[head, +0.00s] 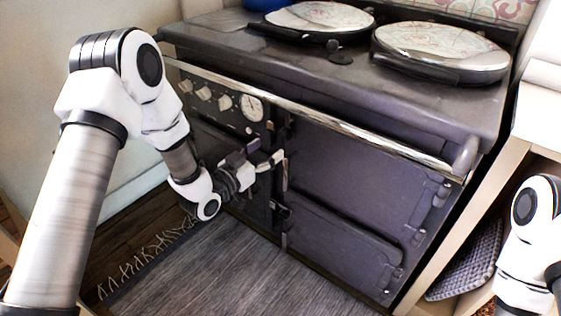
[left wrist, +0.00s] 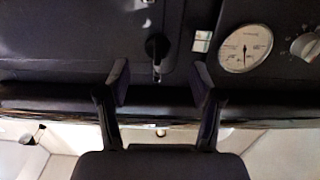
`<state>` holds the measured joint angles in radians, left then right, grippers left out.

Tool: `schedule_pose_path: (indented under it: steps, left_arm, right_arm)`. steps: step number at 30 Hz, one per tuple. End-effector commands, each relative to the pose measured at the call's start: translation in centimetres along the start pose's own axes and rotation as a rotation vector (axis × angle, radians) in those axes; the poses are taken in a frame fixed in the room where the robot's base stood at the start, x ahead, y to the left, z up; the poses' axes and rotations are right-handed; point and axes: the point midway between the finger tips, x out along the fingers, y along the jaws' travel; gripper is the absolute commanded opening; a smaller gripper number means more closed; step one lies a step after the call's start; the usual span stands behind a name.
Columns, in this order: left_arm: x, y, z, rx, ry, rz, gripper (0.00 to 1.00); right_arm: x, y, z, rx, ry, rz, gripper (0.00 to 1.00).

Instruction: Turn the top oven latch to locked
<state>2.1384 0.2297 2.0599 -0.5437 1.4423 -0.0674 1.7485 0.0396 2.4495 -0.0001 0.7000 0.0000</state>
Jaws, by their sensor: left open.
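The top oven latch (left wrist: 157,55) shows in the left wrist view as a small dark fitting with a pale, narrow handle in line with the picture's vertical. My left gripper (left wrist: 161,84) is open, with its two fingers apart on either side of the latch's line and nothing between them. In the head view the left gripper (head: 272,161) is close to the front of the dark range cooker, beside the upper oven door (head: 355,180). The latch is hard to make out there. My right arm shows at the right edge, but its gripper is out of view.
A chrome rail (head: 330,122) runs along the cooker front above the doors. Control knobs (head: 204,93) and a round gauge (head: 252,108) are left of the doors. A lower door (head: 335,245) is below. A fringed rug (head: 230,270) covers the floor in front.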

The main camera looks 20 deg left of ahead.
Motion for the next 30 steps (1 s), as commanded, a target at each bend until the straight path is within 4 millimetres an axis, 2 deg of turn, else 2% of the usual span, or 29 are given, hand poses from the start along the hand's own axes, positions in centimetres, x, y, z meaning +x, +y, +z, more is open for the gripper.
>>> schedule_pose_path:
  steps: [1,5,15,18,24,25,29,30]
  left_arm:
    - [0.2,-0.1,0.2,0.004,0.011,0.000,0.66]
    - [1.2,0.0,-0.4,0.007,0.014,0.002,0.66]
    - [7.1,0.0,-0.3,0.006,0.011,0.001,0.66]
    - [7.8,-0.1,-0.3,0.004,0.009,-0.001,0.66]
    - [8.0,-0.1,-0.4,0.003,0.008,-0.002,0.66]
    - [8.0,-0.1,-0.4,0.003,0.008,-0.002,0.62]
    - [7.9,-0.1,-0.4,0.003,0.008,-0.002,0.16]
    - [7.9,-0.1,-0.4,0.003,0.008,-0.002,0.02]
  right_arm:
    - [0.9,0.0,0.0,0.000,0.001,0.000,0.37]
    - [0.6,0.0,-0.1,0.001,0.002,0.000,0.37]
    - [1.4,0.0,-0.1,0.000,0.001,0.000,0.37]
    - [1.5,0.0,-0.1,0.000,0.001,0.000,0.37]
    - [1.5,0.0,0.0,0.000,0.001,0.000,0.37]
    - [1.5,0.0,0.0,0.000,0.001,0.000,0.37]
    - [1.5,0.0,0.0,0.000,0.001,0.000,0.37]
    - [1.5,0.0,0.0,0.000,0.001,0.000,0.37]
